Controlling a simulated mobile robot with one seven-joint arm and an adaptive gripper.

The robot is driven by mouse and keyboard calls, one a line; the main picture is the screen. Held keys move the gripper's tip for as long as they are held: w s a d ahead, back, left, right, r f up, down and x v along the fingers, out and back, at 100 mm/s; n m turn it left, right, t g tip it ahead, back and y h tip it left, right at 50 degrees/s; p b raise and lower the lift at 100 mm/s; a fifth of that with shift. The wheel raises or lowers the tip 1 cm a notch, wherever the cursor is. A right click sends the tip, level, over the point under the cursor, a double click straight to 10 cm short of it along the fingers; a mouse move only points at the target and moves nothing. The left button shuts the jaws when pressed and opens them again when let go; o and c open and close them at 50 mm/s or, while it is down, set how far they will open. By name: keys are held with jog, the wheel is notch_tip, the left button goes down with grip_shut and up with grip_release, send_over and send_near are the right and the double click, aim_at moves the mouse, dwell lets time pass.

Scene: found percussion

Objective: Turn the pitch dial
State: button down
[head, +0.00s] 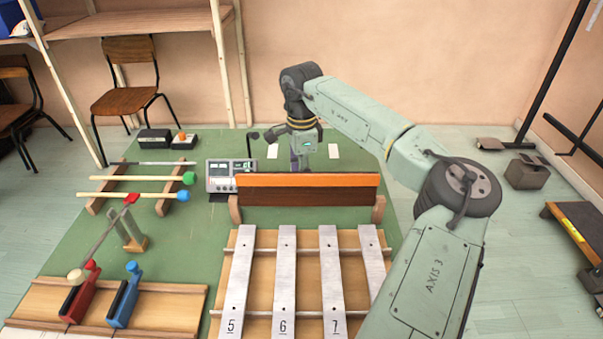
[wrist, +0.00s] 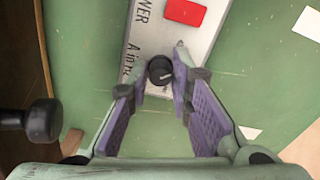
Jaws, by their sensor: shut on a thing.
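In the wrist view a small black dial (wrist: 160,69) stands at the end of a pale grey box (wrist: 145,32) with a red button and printed lettering. My gripper (wrist: 161,78) has its purple pads at either side of the dial and is shut on it. In the head view my gripper (head: 301,164) reaches down behind the orange-topped wooden board, which hides its fingertips and the dial. A grey unit (head: 221,176) with a meter and a small display shows left of the gripper.
The orange-topped board (head: 308,181) stands close in front of my gripper. A black rounded thing (wrist: 38,121) is at the left of the wrist view. White cards (head: 334,151) lie on the green mat behind. Metal bars (head: 283,280) fill the front.

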jog(key=shift+w+n, duration=0.1)
jog(key=shift+n, duration=2.1)
jog(key=c, duration=1.4)
grip_release()
notch_tip(320, 180, up, 12)
